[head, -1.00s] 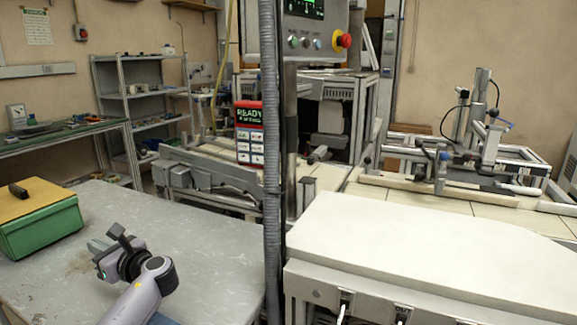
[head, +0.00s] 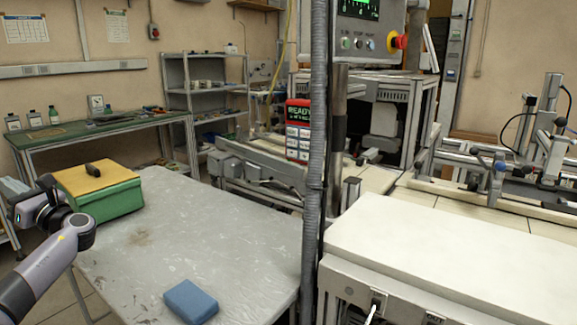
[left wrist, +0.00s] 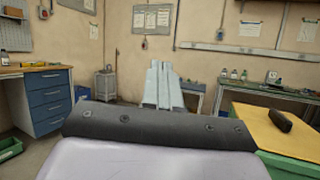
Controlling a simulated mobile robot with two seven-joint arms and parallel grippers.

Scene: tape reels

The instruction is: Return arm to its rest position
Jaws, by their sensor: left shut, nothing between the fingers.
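My left arm comes in at the left edge of the head view. Its gripper (head: 12,188) is at the far left, left of the green box and off the table's left side. In the left wrist view the gripper's two pale fingers (left wrist: 163,84) are together, with nothing between them. They point out over the room. My right gripper and arm are not in view.
A grey table (head: 215,215) holds a green box (head: 108,200) with a yellow top and a dark item on it, close to my left wrist. A blue block (head: 190,301) lies near the table's front edge. A grey post (head: 316,150) stands right of the table.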

